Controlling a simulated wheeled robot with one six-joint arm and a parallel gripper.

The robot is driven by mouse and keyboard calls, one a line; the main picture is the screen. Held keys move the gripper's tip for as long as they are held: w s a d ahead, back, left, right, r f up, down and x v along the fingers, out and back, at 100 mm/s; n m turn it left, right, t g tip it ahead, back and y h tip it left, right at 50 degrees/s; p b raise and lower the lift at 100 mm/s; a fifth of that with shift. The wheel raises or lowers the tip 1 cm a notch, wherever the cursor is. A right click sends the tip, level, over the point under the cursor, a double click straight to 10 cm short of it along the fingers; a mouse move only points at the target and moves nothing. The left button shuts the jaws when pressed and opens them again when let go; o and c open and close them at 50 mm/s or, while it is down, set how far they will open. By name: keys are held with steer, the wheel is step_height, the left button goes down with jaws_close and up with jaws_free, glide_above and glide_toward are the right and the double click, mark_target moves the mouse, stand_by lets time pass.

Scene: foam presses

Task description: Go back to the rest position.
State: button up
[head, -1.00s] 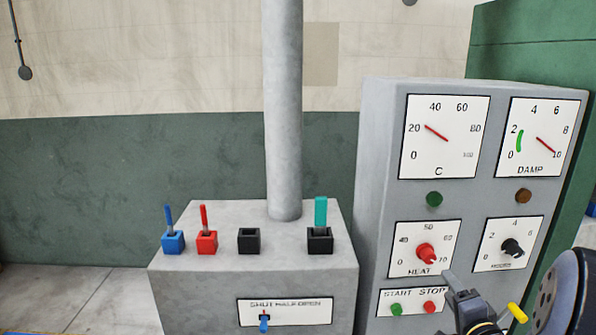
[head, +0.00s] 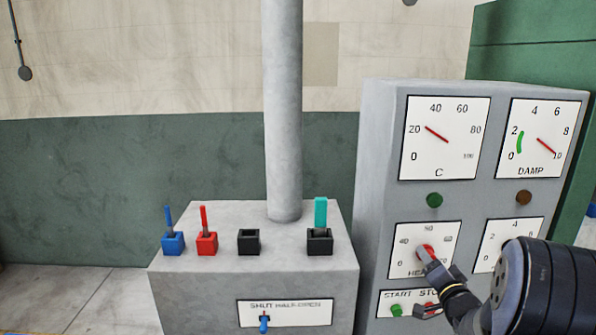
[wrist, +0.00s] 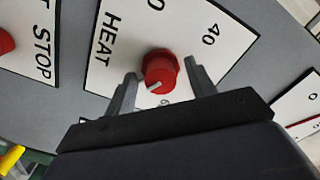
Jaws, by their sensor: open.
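My gripper (head: 443,266) is at the red HEAT knob (head: 425,251) on the grey control cabinet. In the wrist view its two open fingers (wrist: 160,72) stand on either side of the red knob (wrist: 159,68), with a gap visible at each side. I cannot tell how far the fingertips reach past the knob's face. A white mark shows on the knob. My arm comes in from the lower right and hides the knob of the dial to the right.
The START button (head: 396,310) is green; the red STOP button (wrist: 5,42) is close to my gripper. Gauges C (head: 445,165) and DAMP (head: 553,130) are above. A grey box (head: 210,285) with several coloured levers stands left. Open floor (head: 75,300) is far left.

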steer(key=n+b, duration=0.7)
steer(key=n, duration=1.2)
steer(key=shift+d+b, duration=0.15)
steer(key=shift+b, duration=0.2)
